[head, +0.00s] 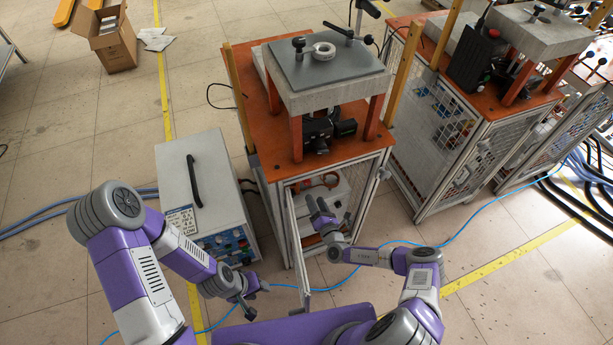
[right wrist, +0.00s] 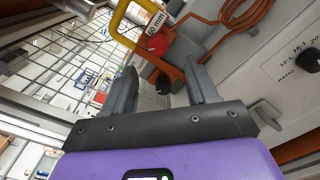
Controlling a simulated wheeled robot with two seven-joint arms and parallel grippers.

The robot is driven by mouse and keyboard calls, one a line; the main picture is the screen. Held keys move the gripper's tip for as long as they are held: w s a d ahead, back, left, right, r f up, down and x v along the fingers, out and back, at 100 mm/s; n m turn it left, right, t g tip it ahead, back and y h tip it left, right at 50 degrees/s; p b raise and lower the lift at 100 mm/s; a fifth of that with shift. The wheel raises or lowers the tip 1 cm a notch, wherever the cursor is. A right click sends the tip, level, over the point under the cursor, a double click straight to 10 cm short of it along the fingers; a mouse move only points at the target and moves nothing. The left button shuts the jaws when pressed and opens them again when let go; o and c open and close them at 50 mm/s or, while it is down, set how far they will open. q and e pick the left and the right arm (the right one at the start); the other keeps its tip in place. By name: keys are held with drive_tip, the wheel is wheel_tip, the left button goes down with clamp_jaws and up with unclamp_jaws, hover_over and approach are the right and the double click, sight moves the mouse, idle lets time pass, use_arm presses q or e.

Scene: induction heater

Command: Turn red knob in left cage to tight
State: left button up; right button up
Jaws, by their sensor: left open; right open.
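The left cage (head: 345,172) is a wire-mesh frame with an orange top, and its front is open. A red knob (right wrist: 154,48) shows inside it in the right wrist view, small and partly covered. I cannot read its setting. My right gripper (head: 320,212) is at the cage's open front. In the right wrist view its two fingers (right wrist: 162,72) are spread and empty, with the red knob beyond and between the tips, apart from them as far as I can tell. My left gripper (head: 250,293) is open and empty, low by the grey box unit.
A yellow handle (right wrist: 122,18), an orange coiled cable (right wrist: 228,38) and a black ratio knob (right wrist: 309,60) are near the right gripper. The open door (head: 297,242) stands left of my right arm. A grey box unit (head: 181,178) stands left of the cage.

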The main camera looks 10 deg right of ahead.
sight(308, 184)
drive_tip(key=w+b, duration=0.1)
drive_tip(key=w, duration=0.2)
drive_tip(key=w+a+b, duration=0.1)
drive_tip(key=w, duration=0.2)
drive_tip(key=shift+w+a+b, duration=0.1)
drive_tip(key=shift+a+b, duration=0.05)
drive_tip(key=shift+b, duration=0.25)
drive_tip(key=shift+w+r, duration=0.1)
drive_tip(key=shift+w, duration=0.3)
drive_tip(key=shift+c, duration=0.3)
drive_tip(key=c, duration=1)
